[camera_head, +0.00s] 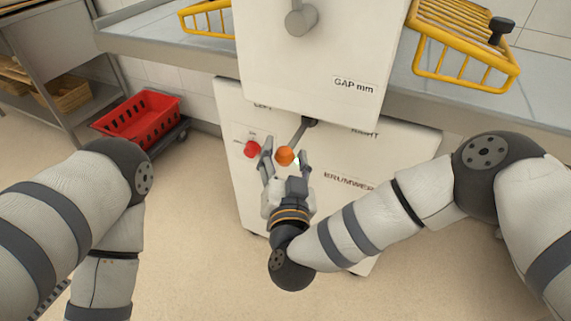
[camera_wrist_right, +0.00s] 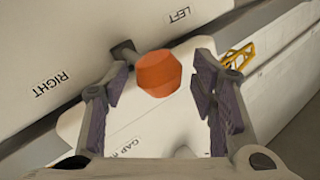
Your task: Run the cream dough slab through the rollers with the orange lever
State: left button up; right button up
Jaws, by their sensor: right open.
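The orange lever's round knob (camera_head: 285,155) is on a dark rod at the front of the white machine (camera_head: 300,60), between the LEFT and RIGHT labels. The rod hangs down and slightly left. My right gripper (camera_head: 285,158) is open, with one finger on each side of the knob. In the right wrist view the orange knob (camera_wrist_right: 158,73) lies between the spread fingers (camera_wrist_right: 162,80), with gaps visible on both sides. My left arm shows at the left, but its gripper is out of view. The cream dough slab and the rollers are not visible.
A red button (camera_head: 252,149) is just left of the gripper. A grey knob (camera_head: 301,20) and the GAP mm label are above. Yellow wire guards (camera_head: 465,62) flank the machine over grey side tables.

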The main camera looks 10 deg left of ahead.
jog(key=s+d, duration=0.1)
jog(key=s, duration=1)
jog(key=shift+d, duration=0.35)
jog(key=s+a+f+n+g+y+p, duration=0.1)
jog(key=s+f+n+g+y+p, duration=0.1)
jog(key=s+f+n+g+y, duration=0.35)
jog(key=s+d+f+g+h+p, duration=0.1)
jog(key=s+d+f+g, duration=0.35)
jog(key=s, duration=0.25)
jog(key=s+d+f+g+h, duration=0.2)
jog(key=s+d+f+g, duration=0.15)
jog(key=s+f, duration=0.25)
pick_arm(q)
jog(key=w+r+t+p, duration=0.1)
jog(key=w+r+t, duration=0.1)
jog(key=w+r, duration=0.3)
jog(key=shift+r, duration=0.2)
pick_arm(e)
jog(key=s+d+m+g+h, duration=0.3)
jog(key=s+d+g+h, duration=0.2)
jog(key=s+d, duration=1.1)
jog(key=d+r+g, duration=0.1)
jog(key=d, duration=0.2)
jog(key=shift+s+g, duration=0.3)
jog(key=shift+g, duration=0.05)
